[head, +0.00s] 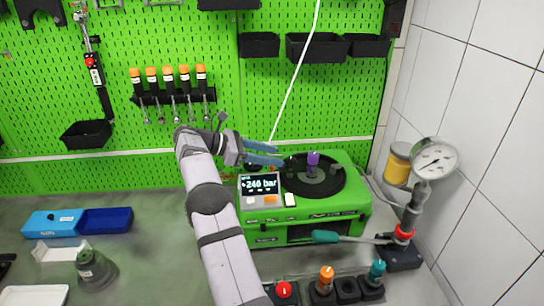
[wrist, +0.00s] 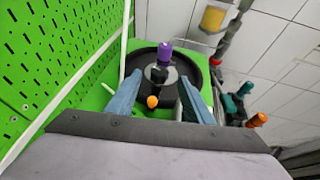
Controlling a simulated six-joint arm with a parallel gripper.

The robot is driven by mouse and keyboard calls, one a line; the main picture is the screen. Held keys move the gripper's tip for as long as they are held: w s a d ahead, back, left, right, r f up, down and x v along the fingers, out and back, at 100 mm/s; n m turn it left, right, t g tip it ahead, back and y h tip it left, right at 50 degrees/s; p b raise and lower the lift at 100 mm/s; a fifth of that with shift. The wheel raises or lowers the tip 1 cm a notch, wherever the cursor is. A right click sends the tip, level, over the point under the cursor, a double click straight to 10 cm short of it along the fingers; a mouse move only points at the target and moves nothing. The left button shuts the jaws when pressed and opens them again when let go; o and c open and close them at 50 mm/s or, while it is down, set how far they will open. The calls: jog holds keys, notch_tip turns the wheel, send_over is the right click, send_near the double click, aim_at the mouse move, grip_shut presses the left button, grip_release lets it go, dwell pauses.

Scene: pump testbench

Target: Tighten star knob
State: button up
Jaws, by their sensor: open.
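The green pump unit (head: 340,208) stands on the bench with a round black top (head: 330,187). A purple knob (head: 313,160) stands upright on this top; it also shows in the wrist view (wrist: 165,52). A dark part sits below it on a grey disc in the wrist view, with a small orange ball (wrist: 152,101) nearer to me. I cannot clearly make out a star shape. My gripper (head: 280,156) is open and empty, its blue fingers pointing right towards the purple knob. In the wrist view, the fingers (wrist: 160,84) lie either side of the knob's line, apart from it.
A display (head: 260,184) reading 240 bar is on the pump's front. Orange (head: 326,275) and teal (head: 377,270) valve knobs are in front. The green pegboard (head: 120,110) is close behind; blue trays (head: 105,220) lie left.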

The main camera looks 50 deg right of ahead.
aim_at(287, 161)
jog(key=shift+f, duration=0.15)
jog(key=s+a+r+t+h+b, duration=0.1)
jog(key=s+a+r+b, duration=0.15)
jog(key=r, duration=0.35)
jog(key=s+a+r+b, duration=0.1)
jog(key=s+r+b, duration=0.1)
jog(key=s+r, duration=0.3)
jog(key=f+n+t, duration=0.1)
jog(key=f, duration=0.2)
jog(key=w+f+n+t+h, duration=0.1)
jog(key=f+n, duration=0.1)
jog(key=f, duration=0.1)
jog(key=f+n+t, duration=0.1)
jog(key=f+n, duration=0.1)
jog(key=f, duration=0.1)
jog(key=shift+w+t+h, duration=0.3)
jog(key=w, duration=0.1)
jog(key=w+f+n+t, duration=0.1)
jog(key=shift+w+d+f, duration=0.15)
jog(key=shift+w+d, duration=0.05)
jog(key=shift+w, duration=0.15)
jog(key=shift+w+f+t, duration=0.1)
jog(key=shift+w+t, duration=0.1)
jog(key=shift+t, duration=0.2)
jog(key=shift+s+d+f, duration=0.15)
jog(key=shift+d, duration=0.5)
jog(key=shift+p+x, duration=1.25)
jog(key=shift+x, duration=1.8)
